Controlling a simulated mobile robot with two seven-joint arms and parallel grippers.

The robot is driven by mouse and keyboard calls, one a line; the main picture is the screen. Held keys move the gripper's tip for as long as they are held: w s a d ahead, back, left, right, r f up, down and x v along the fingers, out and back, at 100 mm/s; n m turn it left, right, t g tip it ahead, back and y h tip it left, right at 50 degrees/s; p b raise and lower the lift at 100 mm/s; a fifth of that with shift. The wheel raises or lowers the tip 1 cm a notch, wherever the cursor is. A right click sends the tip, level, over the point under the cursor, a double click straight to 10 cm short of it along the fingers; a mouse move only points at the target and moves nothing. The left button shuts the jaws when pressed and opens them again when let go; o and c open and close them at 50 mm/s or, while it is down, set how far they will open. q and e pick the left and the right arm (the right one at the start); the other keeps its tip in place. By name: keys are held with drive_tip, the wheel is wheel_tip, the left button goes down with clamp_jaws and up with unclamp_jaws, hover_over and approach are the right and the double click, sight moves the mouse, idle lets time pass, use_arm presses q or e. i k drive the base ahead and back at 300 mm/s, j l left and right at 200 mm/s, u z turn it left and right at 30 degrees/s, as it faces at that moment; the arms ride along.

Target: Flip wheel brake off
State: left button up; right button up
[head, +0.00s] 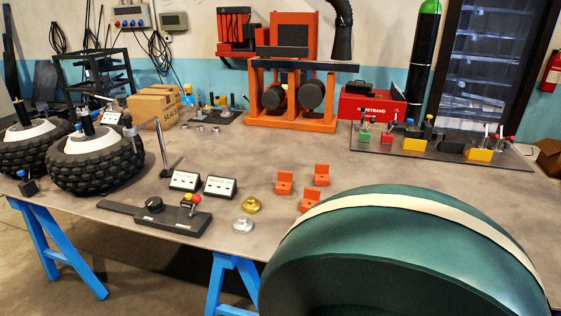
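Two black knobby tyres with pale hubs lie on the left of the table: one at the far left (30,148) and one beside it (97,160). A small dark block with a short lever (27,185) sits at the table's left edge, in front of the tyres. Neither of my grippers is in view.
The grey table (235,165) is clear in its middle. Two white-faced boxes (203,184), gold and silver knobs (251,204) and orange brackets (284,183) lie near the front. A board with several levers (455,152) is at right. An orange press (290,100) stands behind.

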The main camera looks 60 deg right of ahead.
sight(195, 198)
drive_tip(key=i+z, duration=0.1)
drive_tip(key=z, duration=2)
